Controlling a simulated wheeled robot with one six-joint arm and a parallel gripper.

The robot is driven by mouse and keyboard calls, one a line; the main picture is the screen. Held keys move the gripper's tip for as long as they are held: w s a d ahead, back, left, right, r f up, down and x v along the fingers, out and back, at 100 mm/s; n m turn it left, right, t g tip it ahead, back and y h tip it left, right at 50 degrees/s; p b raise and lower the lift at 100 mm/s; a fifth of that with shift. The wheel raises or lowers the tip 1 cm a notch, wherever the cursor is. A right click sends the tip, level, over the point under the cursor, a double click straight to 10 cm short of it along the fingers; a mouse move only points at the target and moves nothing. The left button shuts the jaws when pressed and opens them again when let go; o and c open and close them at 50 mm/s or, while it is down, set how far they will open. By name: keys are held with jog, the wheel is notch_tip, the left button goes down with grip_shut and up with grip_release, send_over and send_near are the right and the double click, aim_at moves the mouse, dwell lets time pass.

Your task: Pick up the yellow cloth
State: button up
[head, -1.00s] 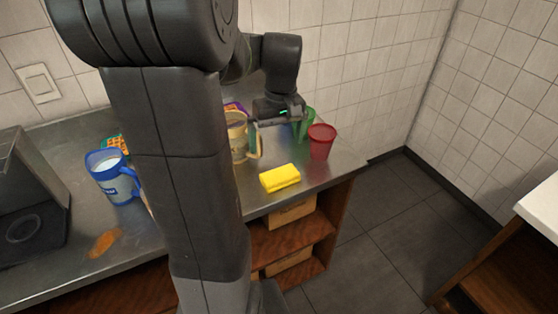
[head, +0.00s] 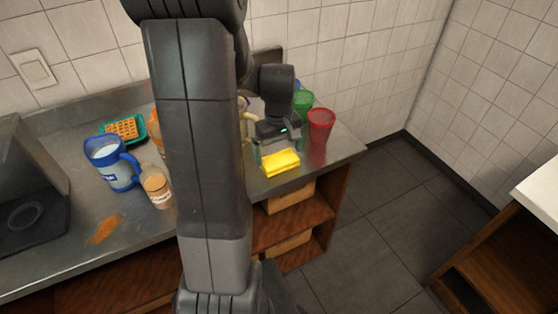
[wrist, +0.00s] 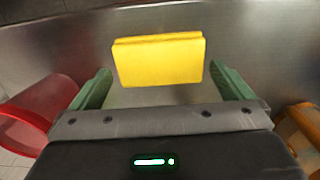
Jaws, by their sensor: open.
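The yellow cloth (head: 281,162), a folded yellow block, lies on the metal counter near its front right edge. In the wrist view the yellow cloth (wrist: 158,61) sits ahead of and between the two green fingers. My gripper (wrist: 161,85) is open and empty, with a finger on each side of the near part of the cloth and a gap at both sides. In the head view my gripper (head: 276,152) is just behind and above the cloth. Whether the fingertips touch the counter cannot be told.
A red cup (head: 320,124) and a green cup (head: 302,101) stand right of my gripper. A blue mug (head: 108,166), a bottle (head: 157,190), a waffle tray (head: 124,129) and an orange stain (head: 104,229) are at the left. The counter's right edge (head: 343,159) is close.

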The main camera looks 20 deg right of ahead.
aim_at(278, 158)
jog(key=shift+f, duration=1.05)
jog(key=c, duration=0.7)
notch_tip(278, 158, up, 10)
jog(key=o, duration=0.4)
jog(key=c, duration=0.3)
